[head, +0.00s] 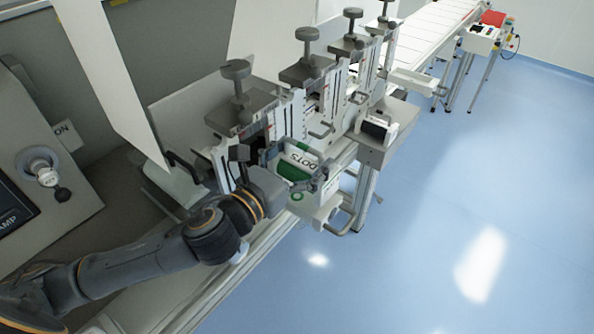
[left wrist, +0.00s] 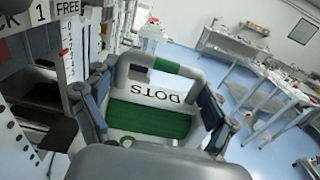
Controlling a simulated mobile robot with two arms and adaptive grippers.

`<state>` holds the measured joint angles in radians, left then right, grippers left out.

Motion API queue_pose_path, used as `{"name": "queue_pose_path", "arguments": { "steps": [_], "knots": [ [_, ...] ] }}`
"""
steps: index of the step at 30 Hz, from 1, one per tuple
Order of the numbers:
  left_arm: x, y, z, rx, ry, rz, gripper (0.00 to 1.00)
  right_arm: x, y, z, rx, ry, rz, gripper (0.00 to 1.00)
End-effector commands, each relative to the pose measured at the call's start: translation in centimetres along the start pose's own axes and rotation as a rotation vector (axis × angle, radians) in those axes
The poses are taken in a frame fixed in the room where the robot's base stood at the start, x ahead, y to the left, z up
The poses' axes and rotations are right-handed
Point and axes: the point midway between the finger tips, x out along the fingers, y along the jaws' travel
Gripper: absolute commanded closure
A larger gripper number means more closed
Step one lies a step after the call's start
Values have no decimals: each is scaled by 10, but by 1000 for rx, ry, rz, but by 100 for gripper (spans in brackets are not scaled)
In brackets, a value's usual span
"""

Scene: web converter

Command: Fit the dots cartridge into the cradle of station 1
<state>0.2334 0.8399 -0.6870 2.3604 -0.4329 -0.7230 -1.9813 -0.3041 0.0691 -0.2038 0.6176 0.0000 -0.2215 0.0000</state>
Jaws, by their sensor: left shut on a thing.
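The dots cartridge (head: 291,170) is white and green with a DOTS label. My left gripper (head: 298,167) is shut on it and holds it in front of the nearest station. In the left wrist view the cartridge (left wrist: 150,118) sits between the two fingers of the gripper (left wrist: 155,102), with its white handle and upside-down label showing. Station 1 (head: 240,117) is the nearest upright frame, with a knob on top. Its sign (left wrist: 52,11) reads 1 and FREE in the left wrist view. A dark opening (left wrist: 45,132) shows beside the cartridge; the cradle itself is not clear. My right gripper is out of view.
More stations with knobs (head: 307,35) stand in a row beyond station 1. A small grey shelf unit (head: 376,132) juts out at the right. A conveyor (head: 435,25) runs to the back. The blue floor (head: 470,190) at the right is clear.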

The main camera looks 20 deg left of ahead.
Motion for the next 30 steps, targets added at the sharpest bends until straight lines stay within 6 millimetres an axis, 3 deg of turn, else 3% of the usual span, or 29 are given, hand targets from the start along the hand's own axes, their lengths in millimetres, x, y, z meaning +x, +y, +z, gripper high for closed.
{"name": "queue_pose_path", "arguments": {
  "steps": [8,13,26,27,28,30],
  "knots": [
    [2,18,-22,2,0,2,66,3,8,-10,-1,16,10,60],
    [2,15,-43,-3,-1,1,66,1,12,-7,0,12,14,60],
    [2,15,-50,1,-4,0,66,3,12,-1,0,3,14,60],
    [2,15,-51,1,0,0,9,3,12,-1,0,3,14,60],
    [2,15,-51,1,0,0,3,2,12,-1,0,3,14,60],
    [2,15,-51,0,0,0,0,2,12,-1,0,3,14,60]
  ]
}}
